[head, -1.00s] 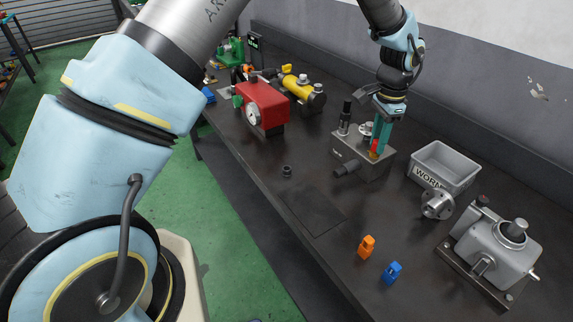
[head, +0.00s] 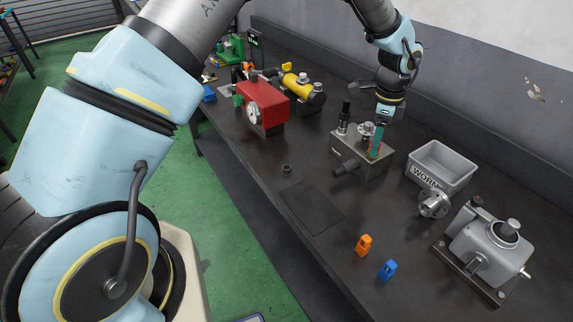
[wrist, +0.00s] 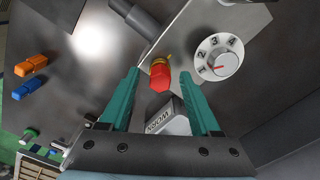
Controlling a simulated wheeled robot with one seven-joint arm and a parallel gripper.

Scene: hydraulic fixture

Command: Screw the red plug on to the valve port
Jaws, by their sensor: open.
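The red plug (wrist: 160,77), a hexagonal cap with a brass-coloured end, shows in the wrist view between my fingers. Its brass end meets the edge of the grey valve block (wrist: 228,20); I cannot tell how far it sits in the port, which is hidden. My gripper (wrist: 160,78) has its two teal fingers spread either side of the plug, with gaps to both. In the head view my gripper (head: 376,150) points down at the right side of the valve block (head: 350,152). The plug is mostly hidden there by the fingers.
A numbered dial (wrist: 218,58) is close to my right finger in the wrist view. A grey bin (head: 440,168), a round metal flange (head: 433,204) and a grey pump (head: 485,245) stand to the right. Orange (head: 364,245) and blue (head: 387,270) pieces lie in front, with clear bench between.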

